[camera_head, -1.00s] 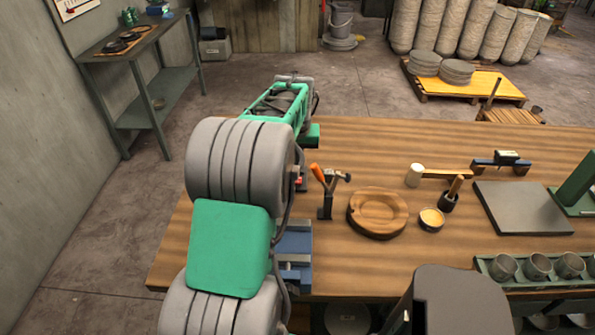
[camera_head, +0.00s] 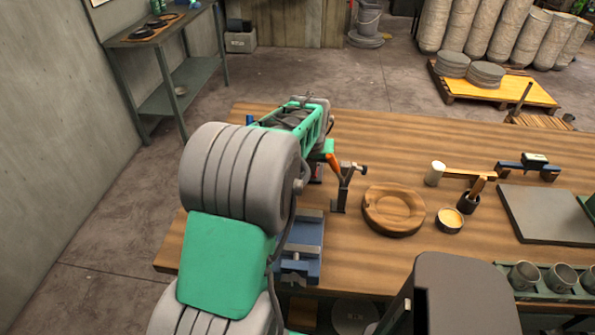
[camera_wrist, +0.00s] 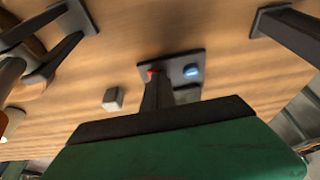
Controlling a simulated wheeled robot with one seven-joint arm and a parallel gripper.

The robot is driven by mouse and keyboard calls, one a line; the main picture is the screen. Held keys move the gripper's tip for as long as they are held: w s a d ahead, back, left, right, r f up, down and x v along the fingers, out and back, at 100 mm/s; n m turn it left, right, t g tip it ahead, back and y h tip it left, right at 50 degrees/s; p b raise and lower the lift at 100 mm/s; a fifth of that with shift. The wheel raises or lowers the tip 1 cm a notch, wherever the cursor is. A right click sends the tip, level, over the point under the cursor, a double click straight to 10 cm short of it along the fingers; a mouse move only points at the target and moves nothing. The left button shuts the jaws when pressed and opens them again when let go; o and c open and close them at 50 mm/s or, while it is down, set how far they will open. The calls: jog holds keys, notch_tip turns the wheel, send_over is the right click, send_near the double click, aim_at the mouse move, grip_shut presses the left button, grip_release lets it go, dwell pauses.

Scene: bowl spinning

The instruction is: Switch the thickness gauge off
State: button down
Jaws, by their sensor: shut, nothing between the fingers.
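The thickness gauge (camera_wrist: 198,60) lies on the wooden table in the wrist view, a small dark unit with a blue button (camera_wrist: 192,72) at right and a red button (camera_wrist: 151,74) at left. A greyish part, perhaps its display (camera_wrist: 187,94), shows partly behind my gripper. My gripper (camera_wrist: 154,82) is shut and empty, its dark fingers pointing at the red button and overlapping the gauge's left part. I cannot tell whether the tips touch. In the head view my arm hides most of the gauge and the fingers.
A small grey block (camera_wrist: 113,98) lies left of the gauge. A dark stand (camera_head: 342,190) with an orange-handled tool (camera_head: 334,162) is close on the right. A wooden bowl (camera_head: 392,209) and a blue vise-like fixture (camera_head: 302,245) are nearby.

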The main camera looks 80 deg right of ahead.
jog(key=shift+s+d, duration=0.2)
jog(key=shift+s, duration=0.05)
jog(key=shift+w+d+r, duration=0.15)
jog(key=shift+d+r, duration=0.05)
jog(key=shift+d, duration=0.5)
jog(key=shift+r+p, duration=0.1)
jog(key=shift+p, duration=0.2)
jog(key=p+v, duration=0.2)
jog(key=v, duration=0.2)
jog(key=shift+d+r+p, duration=0.3)
jog(key=shift+r+p, duration=0.1)
jog(key=a+r+b, duration=0.2)
jog(key=a+r, duration=0.3)
jog(key=r, duration=0.2)
jog(key=shift+s+a+r+b, duration=0.2)
jog(key=shift+s+a+b, duration=0.1)
jog(key=shift+a, duration=0.05)
